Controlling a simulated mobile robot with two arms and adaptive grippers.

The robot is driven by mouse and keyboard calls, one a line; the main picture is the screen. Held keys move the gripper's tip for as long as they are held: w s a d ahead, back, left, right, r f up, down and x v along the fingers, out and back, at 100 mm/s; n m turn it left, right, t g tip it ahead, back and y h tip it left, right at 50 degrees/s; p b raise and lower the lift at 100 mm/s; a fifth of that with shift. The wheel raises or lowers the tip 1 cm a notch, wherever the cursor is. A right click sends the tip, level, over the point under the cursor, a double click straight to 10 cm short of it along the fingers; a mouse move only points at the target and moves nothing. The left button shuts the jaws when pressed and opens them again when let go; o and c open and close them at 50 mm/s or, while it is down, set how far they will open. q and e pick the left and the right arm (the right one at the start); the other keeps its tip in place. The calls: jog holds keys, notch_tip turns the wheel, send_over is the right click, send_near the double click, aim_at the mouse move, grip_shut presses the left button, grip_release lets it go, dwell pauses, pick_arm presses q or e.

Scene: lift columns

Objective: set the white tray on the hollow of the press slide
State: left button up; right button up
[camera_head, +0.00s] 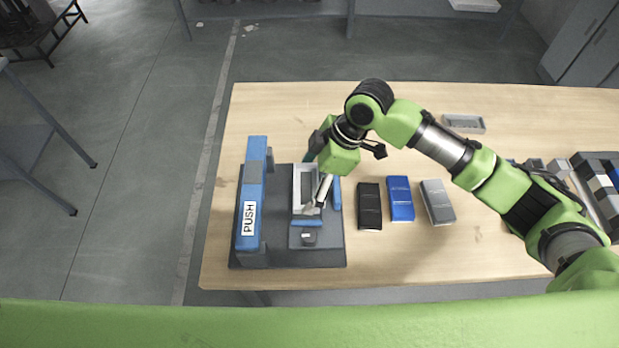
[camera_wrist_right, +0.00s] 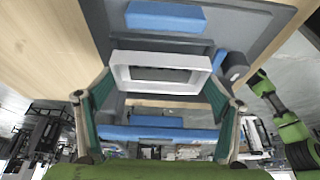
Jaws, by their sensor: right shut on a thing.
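The white tray (camera_head: 297,190) is a shallow rectangular box over the grey press base, right of the blue PUSH bar. It also shows in the wrist view (camera_wrist_right: 120,73) between the two teal fingers. My right gripper (camera_head: 316,181) is shut on the tray, with a finger at each side in the wrist view (camera_wrist_right: 160,96). A blue part (camera_head: 306,223) of the press shows just in front of the tray. The hollow of the slide is hidden, and I cannot tell whether the tray touches it. My left gripper is not in view.
The press (camera_head: 280,255) has a blue bar with a PUSH label (camera_head: 249,217) on its left. Black (camera_head: 369,206), blue (camera_head: 401,199) and grey (camera_head: 437,202) blocks lie to the right. A grey tray (camera_head: 464,124) is at the back. The front right tabletop is clear.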

jog(key=shift+f+p, duration=0.15)
jog(key=shift+p, duration=0.25)
dwell(0.5)
jog(key=shift+f, duration=0.4)
dwell(0.7)
jog(key=shift+f+p, duration=0.4)
jog(key=shift+f, duration=0.15)
dwell(0.9)
jog(key=o, duration=1.1)
jog(key=shift+r, duration=0.1)
notch_tip(320, 180, up, 7)
jog(key=p, duration=0.7)
